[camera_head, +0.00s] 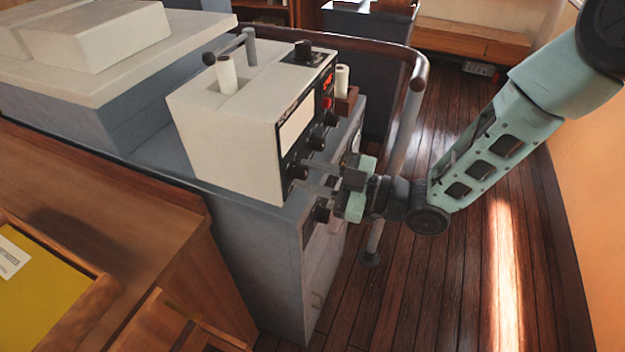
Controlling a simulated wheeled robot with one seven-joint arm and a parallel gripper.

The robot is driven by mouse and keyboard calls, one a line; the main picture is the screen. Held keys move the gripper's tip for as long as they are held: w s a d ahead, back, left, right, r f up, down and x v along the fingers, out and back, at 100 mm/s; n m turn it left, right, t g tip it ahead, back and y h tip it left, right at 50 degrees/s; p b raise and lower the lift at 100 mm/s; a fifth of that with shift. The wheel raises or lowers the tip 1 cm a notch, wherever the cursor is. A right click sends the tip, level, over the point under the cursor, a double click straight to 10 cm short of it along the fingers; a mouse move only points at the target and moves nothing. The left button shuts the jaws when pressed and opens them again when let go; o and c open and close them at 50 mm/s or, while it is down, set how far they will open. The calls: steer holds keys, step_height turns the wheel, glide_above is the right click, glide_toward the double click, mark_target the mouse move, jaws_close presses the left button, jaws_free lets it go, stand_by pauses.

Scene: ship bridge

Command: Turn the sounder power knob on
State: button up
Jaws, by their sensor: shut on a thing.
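The sounder is a cream box (225,135) with a dark front panel, standing on a grey cabinet. Its panel carries a pale screen (296,120), a red display and several dark round knobs. My gripper (302,172) reaches in from the right, and its two thin fingers are closed around the dark knob (297,172) at the panel's lower near corner. The fingers hide part of the knob, and I cannot read its label or its turn position. Two more knobs sit farther along, a middle one (316,143) and a far one (331,118).
A curved handrail (407,115) with a post stands close behind my wrist. A wooden desk (110,220) is at the left. The wooden floor (450,290) at the right is clear.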

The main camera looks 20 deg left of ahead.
steer(key=m+b, duration=0.2)
steer(key=m, duration=0.2)
steer(key=shift+f+m, duration=0.15)
steer(key=shift+m, duration=0.25)
steer(key=shift+m+t+b, duration=0.3)
steer(key=shift+m+b, duration=0.1)
steer(key=shift+m, duration=1.6)
steer(key=o, duration=1)
steer(key=shift+d, duration=0.15)
steer(key=d+b, duration=0.1)
steer(key=d, duration=0.4)
steer(key=d+b, duration=0.1)
steer(key=d, duration=0.5)
steer(key=s+d+b, duration=0.1)
steer(key=d, duration=0.5)
steer(key=shift+d+f+b, duration=0.1)
steer(key=shift+f+b, duration=0.3)
